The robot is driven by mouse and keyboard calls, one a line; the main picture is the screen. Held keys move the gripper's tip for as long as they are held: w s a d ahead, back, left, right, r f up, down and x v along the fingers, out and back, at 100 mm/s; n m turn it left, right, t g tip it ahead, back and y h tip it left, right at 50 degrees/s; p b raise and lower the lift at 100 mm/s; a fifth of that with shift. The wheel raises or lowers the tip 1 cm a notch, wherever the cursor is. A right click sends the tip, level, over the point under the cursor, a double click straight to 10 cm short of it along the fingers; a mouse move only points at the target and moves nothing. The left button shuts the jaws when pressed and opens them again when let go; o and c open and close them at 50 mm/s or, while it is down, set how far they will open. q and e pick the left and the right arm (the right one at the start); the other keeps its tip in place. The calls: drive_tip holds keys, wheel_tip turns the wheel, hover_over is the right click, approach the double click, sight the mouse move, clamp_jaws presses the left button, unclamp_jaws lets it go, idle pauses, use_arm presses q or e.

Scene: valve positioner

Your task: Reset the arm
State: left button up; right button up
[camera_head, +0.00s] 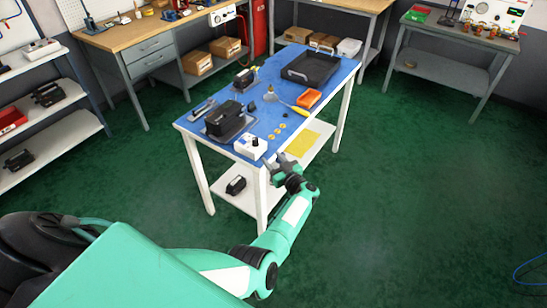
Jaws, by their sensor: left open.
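My left gripper (277,164) is at the near corner of the blue-topped table (262,110), at the end of my green and white arm. Its jaws are open and no object shows between them. It appears close to a white box with a dark knob (250,147) on the table corner; I cannot tell whether they touch. A black device on a dark base (222,118) stands behind that box. My right gripper is not in view.
The table also carries a black tray (311,68), an orange bin (308,98), a yellow-handled tool (299,110) and small brass rings (277,131). A lower shelf (240,197) is beneath. Workbenches and shelves line the walls; green floor (420,190) is clear at right.

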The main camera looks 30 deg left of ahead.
use_arm(q)
drive_tip(key=s+d+f+m+t+h, duration=0.1)
drive_tip(key=s+d+f+m+h, duration=0.35)
drive_tip(key=s+f, duration=0.4)
drive_tip(key=s+d+f+m+t+h, duration=0.1)
drive_tip(key=s+d+f+m+h, duration=0.3)
drive_tip(key=f, duration=0.8)
drive_tip(key=s+d+f+m+t+h, duration=0.1)
drive_tip(key=s+d+f+m+h, duration=0.25)
drive_tip(key=s+f+h, duration=0.4)
drive_tip(key=s+f+m+g, duration=0.1)
drive_tip(key=s+f+g, duration=0.2)
drive_tip(key=s, duration=1.1)
drive_tip(key=s+f+m+g, duration=0.1)
drive_tip(key=s+f+g, duration=0.2)
drive_tip(key=s+f, duration=0.5)
drive_tip(key=s+a+f+m+g, duration=0.1)
drive_tip(key=s+f+g, duration=0.3)
drive_tip(key=s, duration=1.6)
drive_tip(key=shift+s+f, duration=0.25)
drive_tip(key=shift+f, duration=0.6)
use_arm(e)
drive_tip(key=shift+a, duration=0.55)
use_arm(q)
drive_tip(key=shift+a, duration=0.1)
